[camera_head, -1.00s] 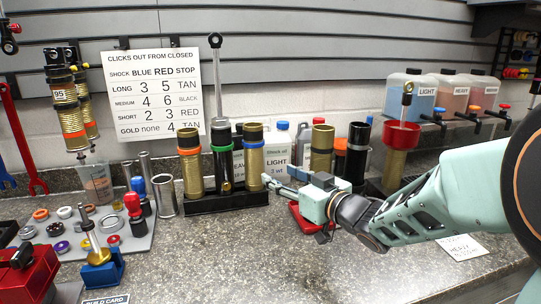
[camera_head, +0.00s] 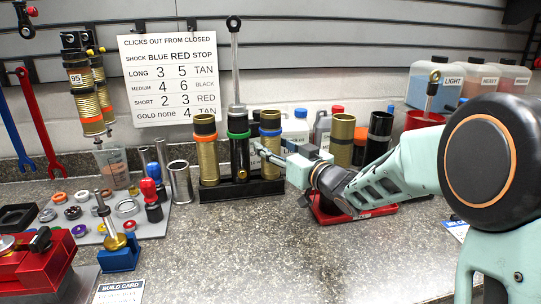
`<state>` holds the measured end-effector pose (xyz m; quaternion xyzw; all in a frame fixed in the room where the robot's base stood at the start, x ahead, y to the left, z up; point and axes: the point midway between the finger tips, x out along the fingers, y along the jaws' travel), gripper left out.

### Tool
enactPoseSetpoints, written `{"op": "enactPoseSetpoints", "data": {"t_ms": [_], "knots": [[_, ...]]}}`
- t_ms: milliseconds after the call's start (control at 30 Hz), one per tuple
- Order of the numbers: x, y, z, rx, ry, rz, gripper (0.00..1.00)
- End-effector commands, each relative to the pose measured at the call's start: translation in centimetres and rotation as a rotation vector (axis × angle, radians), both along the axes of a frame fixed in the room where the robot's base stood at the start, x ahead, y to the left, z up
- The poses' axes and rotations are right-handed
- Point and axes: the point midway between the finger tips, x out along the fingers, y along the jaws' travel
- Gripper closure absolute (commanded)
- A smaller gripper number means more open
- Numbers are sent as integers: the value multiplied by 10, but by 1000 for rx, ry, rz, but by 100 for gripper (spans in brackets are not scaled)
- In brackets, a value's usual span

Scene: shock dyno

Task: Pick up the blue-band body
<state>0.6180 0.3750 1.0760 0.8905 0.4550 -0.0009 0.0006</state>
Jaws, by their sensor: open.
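A red tray (camera_head: 375,212) lies under my wrist. Bottles (camera_head: 296,127) and more cylinders (camera_head: 342,140) stand behind. A grey parts mat (camera_head: 152,228), a blue stand (camera_head: 120,259) and a red vise (camera_head: 35,278) are at left. The front middle counter is clear.

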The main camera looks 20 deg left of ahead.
Motion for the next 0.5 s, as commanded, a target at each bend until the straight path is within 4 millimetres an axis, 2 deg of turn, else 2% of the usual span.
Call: {"op": "enactPoseSetpoints", "data": {"t_ms": [133, 367, 500], "knots": [[8, 11, 1, 2, -1, -1, 52], [10, 11, 1, 2, -1, -2, 52], [9, 11, 1, 2, -1, -2, 66]]}}
